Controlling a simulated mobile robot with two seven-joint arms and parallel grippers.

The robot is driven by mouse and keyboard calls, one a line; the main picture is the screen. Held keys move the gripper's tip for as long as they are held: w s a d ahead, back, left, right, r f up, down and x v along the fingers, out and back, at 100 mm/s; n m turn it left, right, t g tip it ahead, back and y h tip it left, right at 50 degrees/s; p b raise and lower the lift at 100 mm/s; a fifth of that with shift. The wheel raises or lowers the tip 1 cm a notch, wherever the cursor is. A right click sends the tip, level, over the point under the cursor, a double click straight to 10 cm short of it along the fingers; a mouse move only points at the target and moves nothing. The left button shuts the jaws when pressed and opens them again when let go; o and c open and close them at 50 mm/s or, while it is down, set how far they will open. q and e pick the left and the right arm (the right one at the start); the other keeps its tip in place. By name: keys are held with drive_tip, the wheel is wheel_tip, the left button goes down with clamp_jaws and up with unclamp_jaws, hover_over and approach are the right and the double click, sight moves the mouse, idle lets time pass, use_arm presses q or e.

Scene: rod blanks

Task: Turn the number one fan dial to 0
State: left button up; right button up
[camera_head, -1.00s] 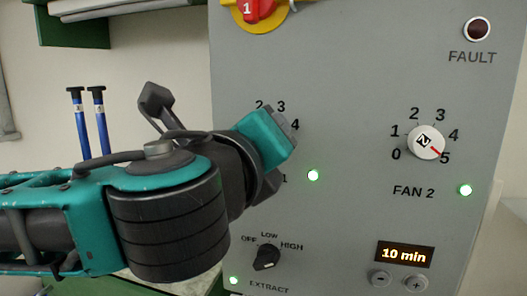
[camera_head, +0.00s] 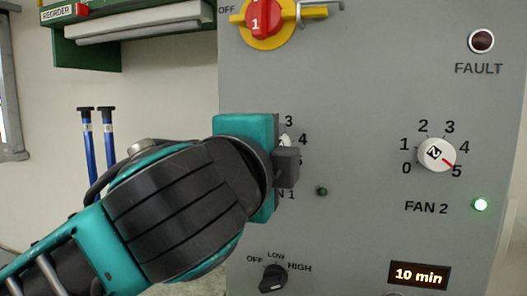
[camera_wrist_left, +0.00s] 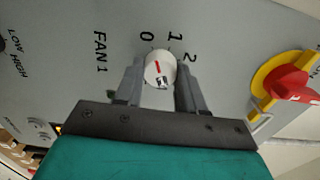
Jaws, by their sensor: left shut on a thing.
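The fan 1 dial (camera_wrist_left: 160,68) is a white round knob with a red pointer line. In the left wrist view it sits between the two grey fingers of my left gripper (camera_wrist_left: 160,82), which is shut on it. The red line points up toward the 0 mark in that view. In the head view my left gripper (camera_head: 285,155) covers most of the dial, and only a white sliver and the numbers 3 and 4 show beside it. The fan 1 lamp (camera_head: 321,191) is dark. My right gripper is not in view.
The fan 2 dial (camera_head: 436,154) points at 5, with its lamp (camera_head: 480,204) lit green. A red and yellow switch (camera_head: 264,19) is above, the extract knob (camera_head: 272,278) below. A fault lamp (camera_head: 481,41) and a 10 min display (camera_head: 419,273) are on the grey panel.

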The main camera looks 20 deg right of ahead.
use_arm(q)
drive_tip(key=shift+n, duration=0.8)
drive_tip(key=o, duration=1)
drive_tip(key=shift+o, duration=0.2)
